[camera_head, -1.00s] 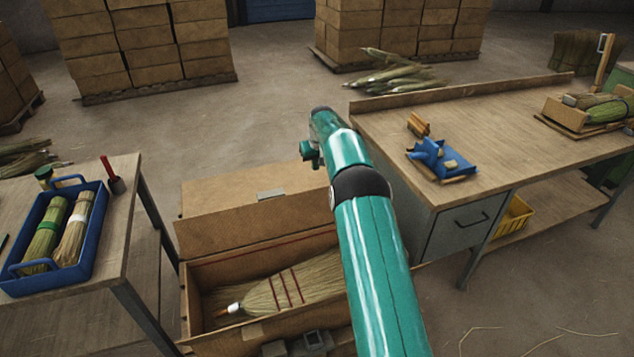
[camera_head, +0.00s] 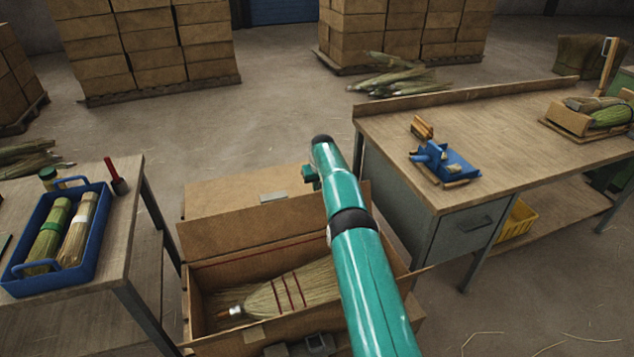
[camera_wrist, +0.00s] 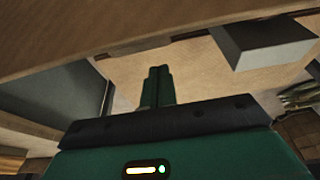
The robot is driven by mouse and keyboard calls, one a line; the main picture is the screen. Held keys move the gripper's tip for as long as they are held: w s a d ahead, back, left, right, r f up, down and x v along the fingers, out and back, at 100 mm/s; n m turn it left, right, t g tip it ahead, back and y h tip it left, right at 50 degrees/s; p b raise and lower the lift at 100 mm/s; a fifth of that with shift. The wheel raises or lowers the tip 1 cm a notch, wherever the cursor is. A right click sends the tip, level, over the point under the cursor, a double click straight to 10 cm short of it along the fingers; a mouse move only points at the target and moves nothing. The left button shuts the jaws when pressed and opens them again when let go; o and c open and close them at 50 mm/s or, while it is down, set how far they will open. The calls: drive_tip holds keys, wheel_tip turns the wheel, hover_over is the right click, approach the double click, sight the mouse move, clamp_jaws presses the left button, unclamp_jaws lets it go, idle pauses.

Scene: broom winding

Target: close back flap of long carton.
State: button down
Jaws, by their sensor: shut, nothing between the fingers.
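The long carton (camera_head: 195,310) stands open on the floor between the two benches. A broom (camera_head: 290,292) with red stitching lies inside it. Its back flap (camera_head: 250,228) stands up along the rear edge, tilted back.
Behind the flap lies a flat brown panel with a grey block (camera_head: 273,197), seen also in the wrist view (camera_wrist: 265,42). A left bench holds a blue tray (camera_head: 95,235) of brushes. The right workbench (camera_head: 500,130) stands close beside my arm. Stacked cartons (camera_head: 150,45) fill the back.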

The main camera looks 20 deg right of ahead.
drive_tip(key=shift+s+r, duration=0.3)
drive_tip(key=shift+s, duration=0.3)
drive_tip(key=shift+s+r, duration=0.35)
drive_tip(key=shift+s, duration=0.3)
drive_tip(key=shift+s+r, duration=0.3)
drive_tip(key=shift+s, duration=0.3)
drive_tip(key=shift+s, duration=0.1)
